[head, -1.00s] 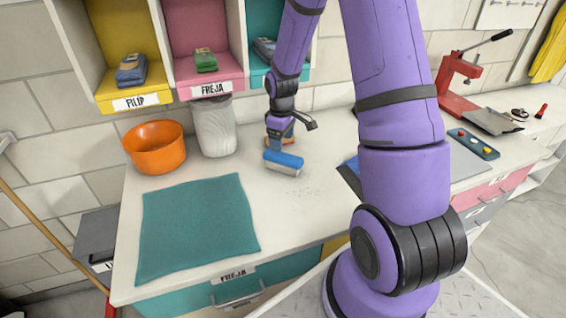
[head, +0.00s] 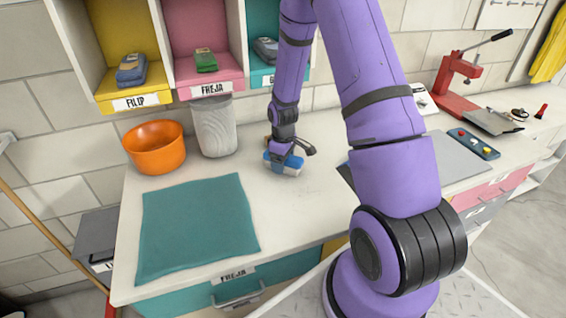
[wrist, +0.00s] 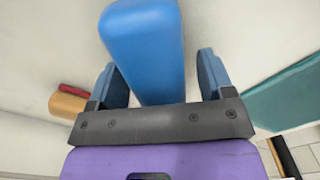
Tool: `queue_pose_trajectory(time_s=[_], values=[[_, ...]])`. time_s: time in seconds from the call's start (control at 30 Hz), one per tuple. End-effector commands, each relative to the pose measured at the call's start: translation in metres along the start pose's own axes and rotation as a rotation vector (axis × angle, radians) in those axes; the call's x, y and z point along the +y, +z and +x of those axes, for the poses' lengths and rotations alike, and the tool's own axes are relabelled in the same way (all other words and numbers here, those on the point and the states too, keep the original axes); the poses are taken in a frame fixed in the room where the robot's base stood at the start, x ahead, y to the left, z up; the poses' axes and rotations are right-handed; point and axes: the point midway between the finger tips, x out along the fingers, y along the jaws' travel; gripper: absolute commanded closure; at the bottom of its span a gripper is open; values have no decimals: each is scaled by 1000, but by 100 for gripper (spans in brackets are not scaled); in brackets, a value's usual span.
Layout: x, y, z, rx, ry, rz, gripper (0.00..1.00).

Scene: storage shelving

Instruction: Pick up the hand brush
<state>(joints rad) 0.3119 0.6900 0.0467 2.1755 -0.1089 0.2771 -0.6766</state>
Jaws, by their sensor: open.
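A smooth, rounded blue object, which I take to be the hand brush (head: 274,160), lies on the white counter. No bristles can be made out. My gripper (head: 285,157) is at the brush in the head view and hides part of it. In the wrist view my gripper (wrist: 156,65) is open, with one blue finger on each side of the brush. A gap shows at the right finger; the left finger is closer to the brush.
A tan and red item (wrist: 68,104) lies left of my gripper in the wrist view. An orange bowl (head: 154,150) and a grey bin (head: 214,128) stand behind to the left. A teal cloth (head: 197,225) covers the counter's left front. Cubbies (head: 208,78) hang above.

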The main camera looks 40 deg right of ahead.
Motion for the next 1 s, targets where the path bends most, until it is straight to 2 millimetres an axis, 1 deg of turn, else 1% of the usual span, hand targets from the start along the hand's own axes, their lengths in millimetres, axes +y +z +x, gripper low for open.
queue_pose_trajectory(time_s=[0.07, 0.17, 0.2, 0.27, 0.3, 0.33, 0.37, 0.4, 0.67, 1.0], values=[[0, 0, 0, 0, 0, 0, 26], [0, 0, 0, 0, 0, 0, 46], [0, 0, 0, 0, 0, 0, 55], [0, 0, 0, 0, 0, 0, 69], [0, 0, 0, 0, 0, 0, 78], [0, 0, 0, 0, 0, 0, 82], [0, 0, 0, 0, 0, 0, 82], [0, 0, 0, 0, 0, 0, 86], [0, -1, -2, 0, 0, -1, 86], [-4, -11, -20, 1, 0, -2, 86]])
